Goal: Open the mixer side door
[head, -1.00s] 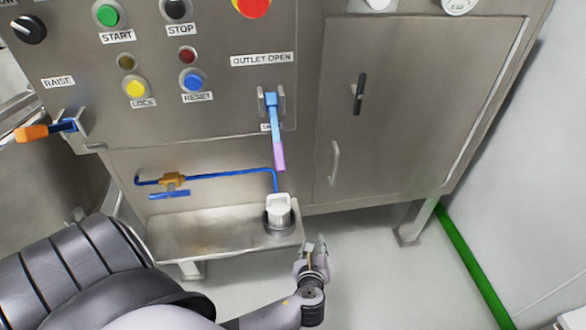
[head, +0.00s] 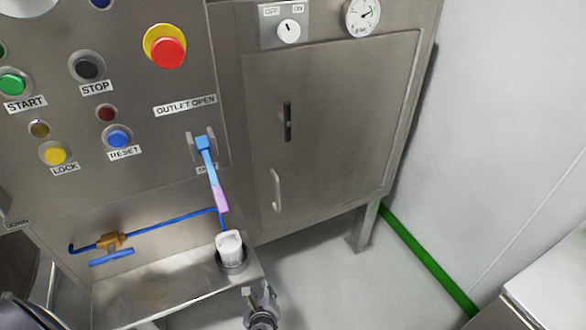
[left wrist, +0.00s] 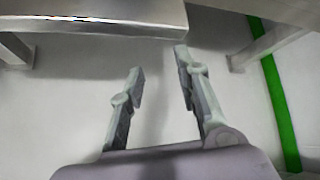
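The mixer side door (head: 345,130) is a flat grey metal panel in the middle of the head view, and it looks closed. A black latch (head: 287,121) sits upright at its upper left. A pale bar handle (head: 276,190) is below the latch, near the door's left edge. My left gripper (head: 258,291) is low in the head view, below the handle and apart from it, beside the small metal shelf. In the left wrist view my left gripper (left wrist: 159,62) has its two fingers apart with nothing between them. My right gripper is in neither view.
A control panel with buttons and a red emergency stop (head: 168,52) is at left. The blue and purple outlet lever (head: 212,170) hangs left of the door. A white-capped fitting (head: 230,246) stands on the shelf (head: 180,290). A white box (head: 540,285) is at lower right.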

